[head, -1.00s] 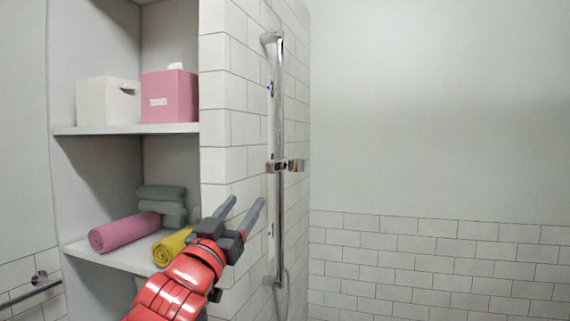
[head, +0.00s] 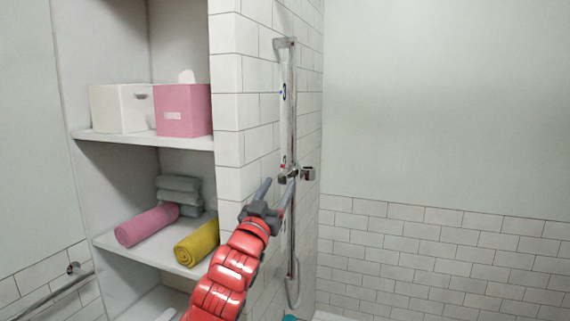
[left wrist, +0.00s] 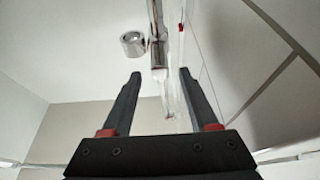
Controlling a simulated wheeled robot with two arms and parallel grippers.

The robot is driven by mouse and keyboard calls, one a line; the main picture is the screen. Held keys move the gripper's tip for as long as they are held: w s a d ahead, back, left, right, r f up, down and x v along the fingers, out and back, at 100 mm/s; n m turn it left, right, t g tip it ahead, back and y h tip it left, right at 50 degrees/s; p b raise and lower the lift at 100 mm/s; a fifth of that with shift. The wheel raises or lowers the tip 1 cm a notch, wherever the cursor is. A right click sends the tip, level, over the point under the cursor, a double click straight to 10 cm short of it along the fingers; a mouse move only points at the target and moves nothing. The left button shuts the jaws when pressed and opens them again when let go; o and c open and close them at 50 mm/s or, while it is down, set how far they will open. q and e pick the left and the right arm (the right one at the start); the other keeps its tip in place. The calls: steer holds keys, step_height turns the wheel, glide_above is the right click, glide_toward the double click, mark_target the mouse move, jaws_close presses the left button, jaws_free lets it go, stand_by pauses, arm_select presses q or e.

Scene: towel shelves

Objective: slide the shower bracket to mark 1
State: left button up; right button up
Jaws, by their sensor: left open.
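The chrome shower bracket (head: 289,175) sits about mid-height on the upright shower rail (head: 291,125), with its round holder (head: 308,173) sticking out to the right. My left gripper (head: 278,186) is open, just below and left of the bracket. In the left wrist view, the bracket (left wrist: 159,55) and its round holder (left wrist: 133,44) show beyond the open fingers (left wrist: 160,78). The rail there lines up with the gap between the fingers. Small blue and red marks show on the wall beside the rail, too small to read. My right gripper is not in view.
A shelf unit (head: 150,138) at left holds a white box (head: 118,110), a pink box (head: 184,110) and rolled and folded towels. White tiled wall (head: 240,110) stands close beside the rail. A towel bar (head: 45,297) is at lower left. Right of the rail is free.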

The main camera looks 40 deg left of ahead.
mark_target(282, 179)
arm_select(q)
steer(key=p+x, duration=0.1)
steer(key=x, duration=0.3)
steer(key=shift+s+r, duration=0.1)
steer(key=shift+r, duration=0.1)
steer(key=shift+w+a+r+p, duration=0.1)
steer(key=shift+w+p, duration=0.2)
steer(key=shift+w, duration=0.3)
steer(key=shift+c, duration=0.3)
jaws_close()
stand_by(0.5)
